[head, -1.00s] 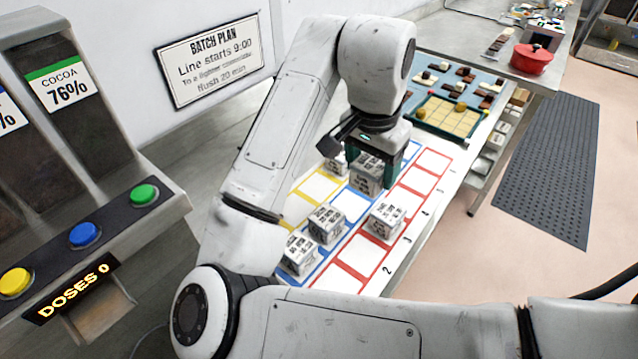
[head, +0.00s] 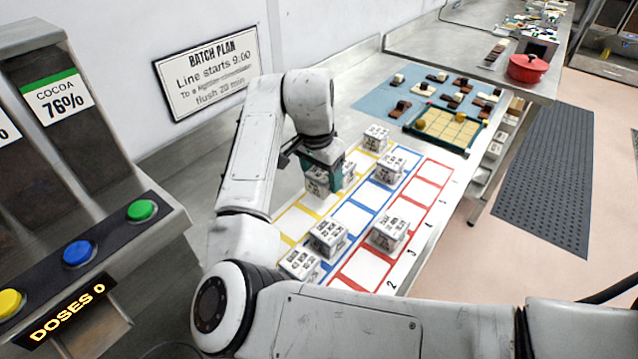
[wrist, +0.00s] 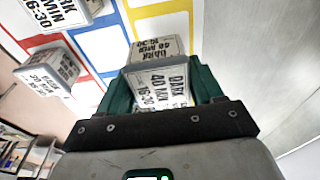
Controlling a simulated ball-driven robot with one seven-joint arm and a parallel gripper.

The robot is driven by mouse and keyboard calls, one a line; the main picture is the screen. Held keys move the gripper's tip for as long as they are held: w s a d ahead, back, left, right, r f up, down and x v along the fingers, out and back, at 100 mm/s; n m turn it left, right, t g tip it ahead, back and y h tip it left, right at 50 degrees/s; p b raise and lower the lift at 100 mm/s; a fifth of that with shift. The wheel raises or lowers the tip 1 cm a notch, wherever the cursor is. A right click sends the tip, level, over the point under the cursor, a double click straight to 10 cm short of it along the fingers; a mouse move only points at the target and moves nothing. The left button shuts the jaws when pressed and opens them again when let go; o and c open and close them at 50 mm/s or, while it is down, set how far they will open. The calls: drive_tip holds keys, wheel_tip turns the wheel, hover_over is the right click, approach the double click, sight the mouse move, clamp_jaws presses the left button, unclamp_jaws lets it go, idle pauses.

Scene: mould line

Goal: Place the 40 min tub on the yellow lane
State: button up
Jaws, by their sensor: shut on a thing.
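My gripper (head: 325,172) is shut on a white tub (head: 316,181) above or at the yellow lane (head: 297,222). In the wrist view the held tub (wrist: 160,80) sits between the green fingers of my gripper (wrist: 158,85), and its label reads dark, 40 min, 16:30. The yellow lane (wrist: 178,10) also shows there, just beyond the tub. I cannot tell whether the tub touches the surface.
Other tubs stand on the lanes: a far one (head: 376,138) at the yellow lane, several on the blue lane (head: 352,216), and one (head: 389,233) on the red lane (head: 365,270). The wall with the batch plan sign (head: 208,72) is behind my arm.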

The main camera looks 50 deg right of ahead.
sight(314, 174)
drive_tip(key=shift+w+d+f, duration=0.1)
drive_tip(key=shift+w+f, duration=0.25)
drive_tip(key=shift+f, duration=0.15)
drive_tip(key=shift+w+f+p, duration=0.1)
drive_tip(key=shift+f+p, duration=0.35)
drive_tip(key=shift+f, duration=1.2)
drive_tip(key=shift+f, duration=0.15)
drive_tip(key=o, duration=1.1)
drive_tip(key=r, duration=0.4)
drive_tip(key=a+r+b, duration=0.1)
drive_tip(key=r, duration=0.7)
drive_tip(key=shift+a+r, duration=0.15)
drive_tip(key=shift+a, duration=0.25)
